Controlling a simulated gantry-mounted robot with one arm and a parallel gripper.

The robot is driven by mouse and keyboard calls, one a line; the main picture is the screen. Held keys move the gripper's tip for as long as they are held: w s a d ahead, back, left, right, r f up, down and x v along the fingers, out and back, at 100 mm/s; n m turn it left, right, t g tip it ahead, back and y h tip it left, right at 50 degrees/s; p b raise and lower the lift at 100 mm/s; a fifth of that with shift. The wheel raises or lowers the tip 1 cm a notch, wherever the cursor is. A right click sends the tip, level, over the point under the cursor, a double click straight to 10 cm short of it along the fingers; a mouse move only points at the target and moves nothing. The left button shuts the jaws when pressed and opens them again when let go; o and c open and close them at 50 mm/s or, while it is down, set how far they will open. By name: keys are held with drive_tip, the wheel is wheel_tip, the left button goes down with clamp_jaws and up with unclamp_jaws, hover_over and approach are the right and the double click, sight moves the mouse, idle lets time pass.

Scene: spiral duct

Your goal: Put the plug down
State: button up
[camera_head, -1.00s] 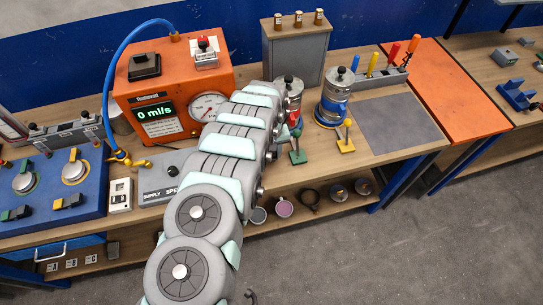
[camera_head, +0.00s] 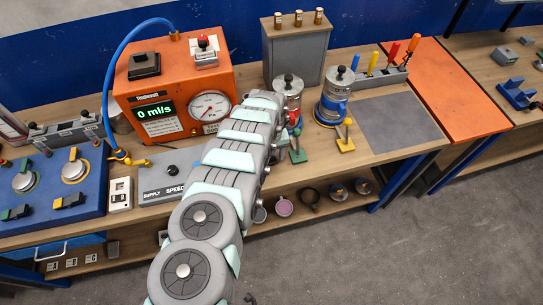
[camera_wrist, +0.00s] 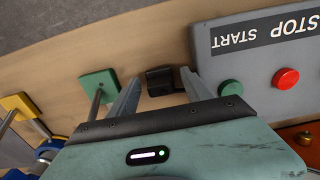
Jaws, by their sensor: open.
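A small black block, which looks like the plug (camera_wrist: 160,82), sits at the wooden bench in the wrist view. My gripper (camera_wrist: 160,74) is open, with one finger on each side of the plug. Gaps show between the plug and both fingers, and I cannot tell whether it is touched lower down. The near part of the plug is partly hidden by my gripper body. In the head view my arm hides both the plug and my fingertips.
The grey STOP/START panel (camera_wrist: 262,50) is close on the right in the wrist view. The green-based post (camera_wrist: 98,84) stands close on the left, with a yellow base (camera_wrist: 20,106) beyond. The grey mat (camera_head: 395,122) is clear.

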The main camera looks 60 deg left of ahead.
wheel_tip(320, 180, up, 12)
drive_tip(key=b, duration=0.2)
drive_tip(key=shift+r, duration=0.15)
idle(0.7)
idle(0.5)
